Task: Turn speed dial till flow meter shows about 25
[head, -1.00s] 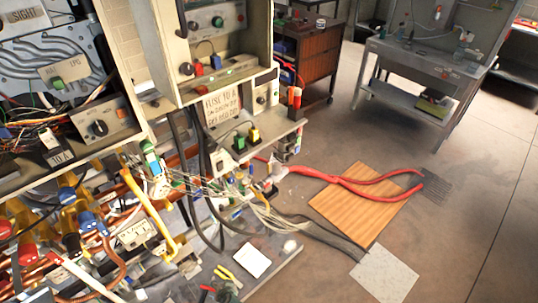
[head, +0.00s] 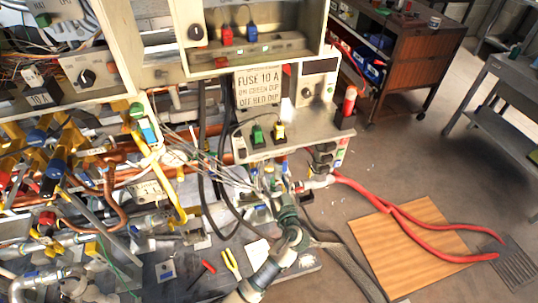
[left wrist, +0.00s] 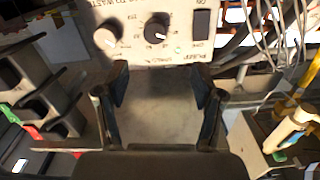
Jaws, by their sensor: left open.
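My left gripper (left wrist: 163,92) is open and empty in the left wrist view, its two dark fingers apart. The fingers are not around either dial, and I cannot read which one is the speed dial. In the head view my left gripper (head: 289,208) is below the fuse panel; its fingers are hard to make out. A small cream meter (head: 148,190) sits among the pipes; its reading is too small to tell. My right gripper is not in view.
The fuse panel (head: 288,142) with green and yellow plugs juts out above my left arm. Pipes, cables and a yellow handle (head: 168,180) crowd the left. Red hoses (head: 400,220) cross a wooden board (head: 420,245) on the floor. A trolley (head: 400,65) stands behind.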

